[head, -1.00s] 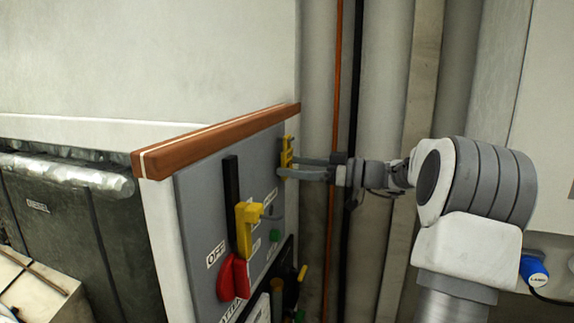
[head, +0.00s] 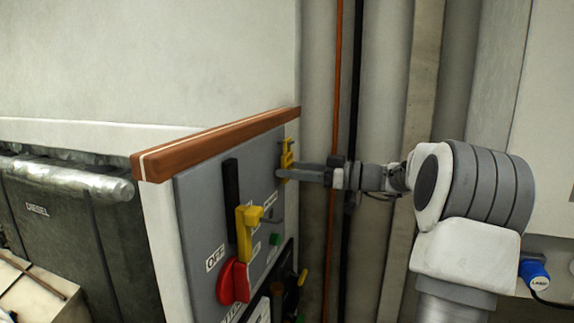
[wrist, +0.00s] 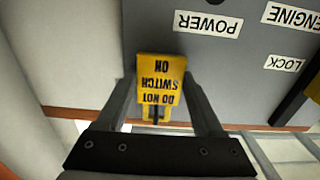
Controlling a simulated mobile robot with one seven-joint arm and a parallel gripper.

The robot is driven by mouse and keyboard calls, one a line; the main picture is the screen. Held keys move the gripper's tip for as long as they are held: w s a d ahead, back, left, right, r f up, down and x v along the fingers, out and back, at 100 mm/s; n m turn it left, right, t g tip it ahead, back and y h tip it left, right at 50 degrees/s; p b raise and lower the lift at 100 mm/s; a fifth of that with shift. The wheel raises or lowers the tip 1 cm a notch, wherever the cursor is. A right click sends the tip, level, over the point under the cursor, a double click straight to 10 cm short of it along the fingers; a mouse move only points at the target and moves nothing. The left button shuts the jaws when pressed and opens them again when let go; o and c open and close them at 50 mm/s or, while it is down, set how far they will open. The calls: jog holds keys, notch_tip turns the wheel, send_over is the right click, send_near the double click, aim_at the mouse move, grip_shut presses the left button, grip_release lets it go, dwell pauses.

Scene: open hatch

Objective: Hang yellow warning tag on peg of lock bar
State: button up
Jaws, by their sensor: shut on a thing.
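The yellow warning tag (head: 287,152) is at the upper right of the grey panel, under the wooden trim. In the wrist view the tag (wrist: 160,78) shows upside-down black letters, "DO NOT SWITCH ON", and sits between both fingers. My gripper (head: 283,173) is shut on it, near the panel face. Whether the tag still touches its support is unclear. The yellow lock bar (head: 243,238) stands upright on the panel, left of and below my gripper. A short yellow peg (head: 267,210) juts from its upper part. The gripper does not cover it.
A black upright bar (head: 231,195) and a red switch handle (head: 233,280) stand beside the lock bar. The wooden trim (head: 215,145) overhangs the panel; pipes (head: 385,90) run behind my arm.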

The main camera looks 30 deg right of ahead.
grip_shut()
jog(key=shift+r, duration=0.3)
jog(key=shift+r, duration=0.35)
jog(key=shift+s+d+b, duration=0.1)
jog(key=shift+b, duration=0.25)
